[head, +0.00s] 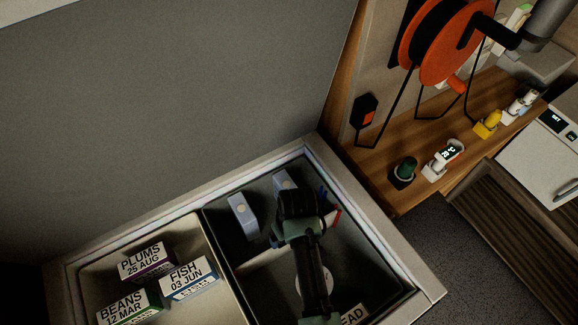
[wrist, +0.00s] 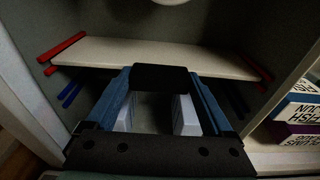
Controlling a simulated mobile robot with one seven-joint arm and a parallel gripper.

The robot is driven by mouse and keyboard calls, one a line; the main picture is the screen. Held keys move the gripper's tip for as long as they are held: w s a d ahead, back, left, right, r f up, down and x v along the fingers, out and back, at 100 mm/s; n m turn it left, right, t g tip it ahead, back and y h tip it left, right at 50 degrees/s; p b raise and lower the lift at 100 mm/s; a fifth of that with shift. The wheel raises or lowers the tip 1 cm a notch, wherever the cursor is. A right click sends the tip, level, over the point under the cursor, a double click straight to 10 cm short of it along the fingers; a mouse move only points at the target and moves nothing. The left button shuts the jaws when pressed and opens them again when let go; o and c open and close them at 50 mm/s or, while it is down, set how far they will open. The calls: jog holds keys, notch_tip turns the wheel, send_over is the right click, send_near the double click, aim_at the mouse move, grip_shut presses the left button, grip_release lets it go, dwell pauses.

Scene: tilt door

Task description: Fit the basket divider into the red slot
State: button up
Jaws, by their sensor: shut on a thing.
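The basket divider (wrist: 165,55) is a pale flat panel, spanning the compartment in the wrist view. Red slot rails show at its left end (wrist: 62,46) and right end (wrist: 265,72). Both ends appear lined up with the red rails; how deep they sit, I cannot tell. My gripper (wrist: 160,84) is shut on the divider at a dark part in the middle of its near edge. In the head view, my arm covers the grip, and a pale strip of the divider (head: 262,258) shows left of it.
Blue rails (wrist: 70,94) lie beside the red ones. Two grey-blue blocks (head: 243,216) (head: 284,181) stand in the right compartment. The left compartment holds PLUMS (head: 147,262), FISH (head: 188,280) and BEANS (head: 128,306) boxes. The freezer rim (head: 375,235) surrounds the arm.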

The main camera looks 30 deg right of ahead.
jog(key=o, duration=1.2)
jog(key=r, duration=0.4)
jog(key=s+r, duration=0.1)
jog(key=r, duration=0.8)
jog(key=shift+s+p, duration=0.25)
jog(key=shift+p, duration=0.15)
